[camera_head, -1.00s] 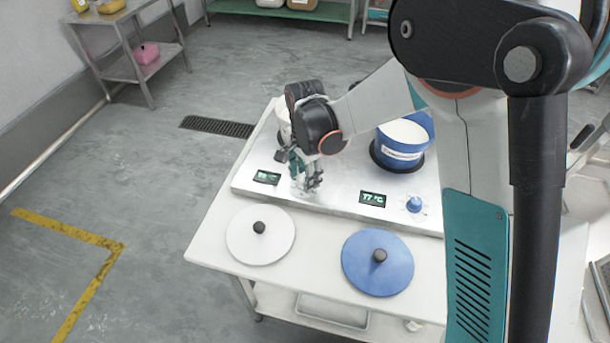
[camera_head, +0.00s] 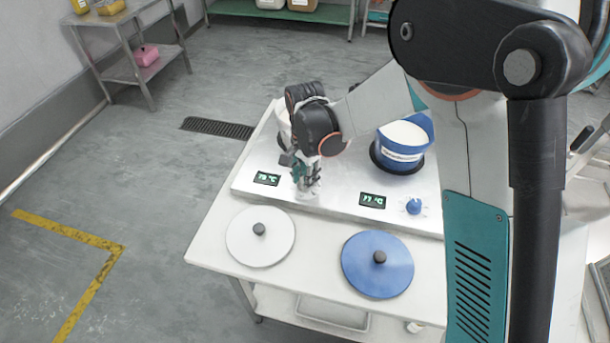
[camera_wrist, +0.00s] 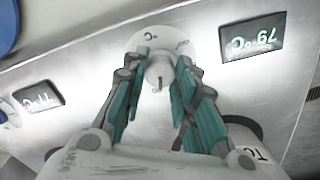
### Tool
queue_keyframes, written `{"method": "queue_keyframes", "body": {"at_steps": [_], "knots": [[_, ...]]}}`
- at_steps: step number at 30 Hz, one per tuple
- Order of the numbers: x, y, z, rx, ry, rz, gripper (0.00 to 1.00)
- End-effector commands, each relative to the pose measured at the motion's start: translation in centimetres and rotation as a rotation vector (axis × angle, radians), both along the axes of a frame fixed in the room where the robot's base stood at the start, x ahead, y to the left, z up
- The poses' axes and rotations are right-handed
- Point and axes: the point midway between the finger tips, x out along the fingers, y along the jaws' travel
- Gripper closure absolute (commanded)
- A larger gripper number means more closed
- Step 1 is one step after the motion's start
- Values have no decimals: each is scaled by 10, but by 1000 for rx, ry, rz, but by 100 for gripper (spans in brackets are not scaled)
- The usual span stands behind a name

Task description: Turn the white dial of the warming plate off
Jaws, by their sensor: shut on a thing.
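The warming plate (camera_head: 338,197) is a flat metal unit on a table. Its white dial (camera_wrist: 160,73) sits on a round pale disc with small markings in the wrist view. My gripper (camera_wrist: 163,85) points down at the plate, with its teal-padded fingers on both sides of the dial, shut on it. In the head view my gripper (camera_head: 307,188) mostly hides the dial. The left display (camera_head: 267,178) is lit and reads 79 °C in the wrist view (camera_wrist: 253,37). The right display (camera_head: 372,200) is lit and reads 77 °C.
A blue dial (camera_head: 414,206) sits right of the right display. A blue pot (camera_head: 402,155) stands on the plate behind. A white pot (camera_head: 283,122) is partly hidden by my wrist. A white lid (camera_head: 260,245) and a blue lid (camera_head: 377,275) lie on the table in front.

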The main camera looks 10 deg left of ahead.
Motion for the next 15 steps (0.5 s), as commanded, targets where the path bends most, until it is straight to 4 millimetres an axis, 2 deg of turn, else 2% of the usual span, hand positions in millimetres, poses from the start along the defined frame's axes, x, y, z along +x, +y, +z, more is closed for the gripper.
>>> {"method": "queue_keyframes", "body": {"at_steps": [15], "knots": [[0, 0, 0, 1, 0, 476, 98]]}}
